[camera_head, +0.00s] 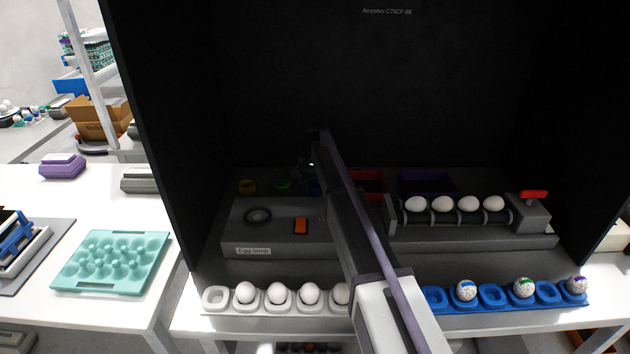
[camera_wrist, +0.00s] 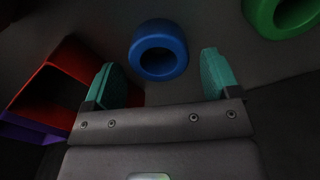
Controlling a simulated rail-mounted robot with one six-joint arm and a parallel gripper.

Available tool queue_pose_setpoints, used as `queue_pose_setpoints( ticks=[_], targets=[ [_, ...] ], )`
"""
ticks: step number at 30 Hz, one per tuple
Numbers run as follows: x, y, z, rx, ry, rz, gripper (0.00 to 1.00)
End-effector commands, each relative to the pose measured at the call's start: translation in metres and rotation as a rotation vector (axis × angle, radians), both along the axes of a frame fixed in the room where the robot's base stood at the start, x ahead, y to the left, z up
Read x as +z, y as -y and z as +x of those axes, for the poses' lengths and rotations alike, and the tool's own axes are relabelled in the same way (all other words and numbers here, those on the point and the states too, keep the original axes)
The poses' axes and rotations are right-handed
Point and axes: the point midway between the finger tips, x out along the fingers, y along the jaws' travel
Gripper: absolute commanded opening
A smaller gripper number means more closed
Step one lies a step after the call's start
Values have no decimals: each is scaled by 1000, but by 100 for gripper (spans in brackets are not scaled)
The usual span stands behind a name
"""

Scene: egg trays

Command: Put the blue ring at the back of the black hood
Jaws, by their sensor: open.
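The blue ring (camera_wrist: 150,33) sits on the dark surface in the wrist view, just beyond my gripper (camera_wrist: 160,78) and roughly centred between its two teal fingertips. The fingers are apart and nothing is between them; the ring looks clear of both. In the head view a bit of the blue ring (camera_head: 312,188) shows beside my arm, which hides the rest. The black hood (camera_head: 270,90) surrounds the work area, and my arm reaches into it from the front. My fingers are too dark to make out clearly in the head view.
A red bin (camera_wrist: 60,75) and a purple bin (camera_head: 428,182) are to the right. White eggs lie on rollers (camera_head: 512,215). Egg trays (camera_head: 433,298) line the front.

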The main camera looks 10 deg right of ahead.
Motion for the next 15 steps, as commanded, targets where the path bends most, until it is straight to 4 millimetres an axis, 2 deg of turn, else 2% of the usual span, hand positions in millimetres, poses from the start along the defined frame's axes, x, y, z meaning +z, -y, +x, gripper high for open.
queue_pose_setpoints(
  ticks=[1,9,12,15],
  targets=[
    [20,0,0,0,0,0,82],
    [92,0,0,0,0,0,82],
    [108,0,0,0,0,0,82],
    [113,0,0,0,0,0,82]
  ],
)
